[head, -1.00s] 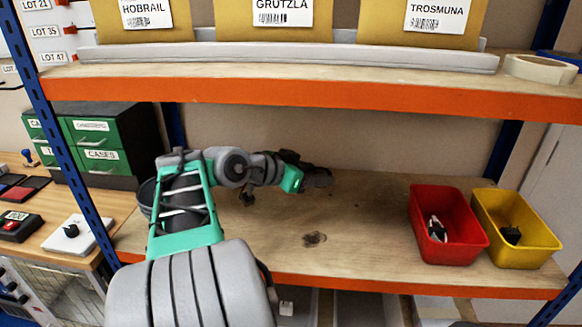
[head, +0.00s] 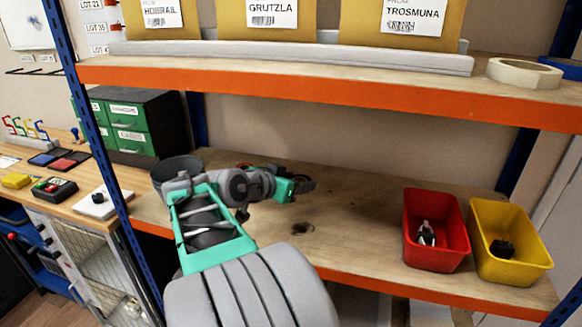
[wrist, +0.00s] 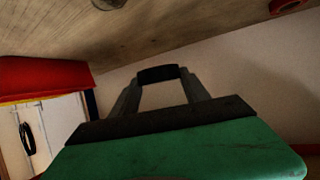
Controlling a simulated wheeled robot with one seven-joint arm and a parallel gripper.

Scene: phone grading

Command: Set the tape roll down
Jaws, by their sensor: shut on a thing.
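My gripper (head: 301,185) is at the end of my arm, low over the middle of the wooden shelf. It is shut on a small dark thing, which shows as a black band between the fingertips in the wrist view (wrist: 158,73). I take this to be the tape roll, seen edge-on; its full shape is hidden. I cannot tell whether it touches the shelf board (head: 345,215).
A red bin (head: 433,262) and a yellow bin (head: 515,275) stand at the shelf's right end. A red ring (wrist: 288,6) shows in the wrist view. A cream tape roll (head: 523,83) lies on the upper shelf. Open board lies between gripper and bins.

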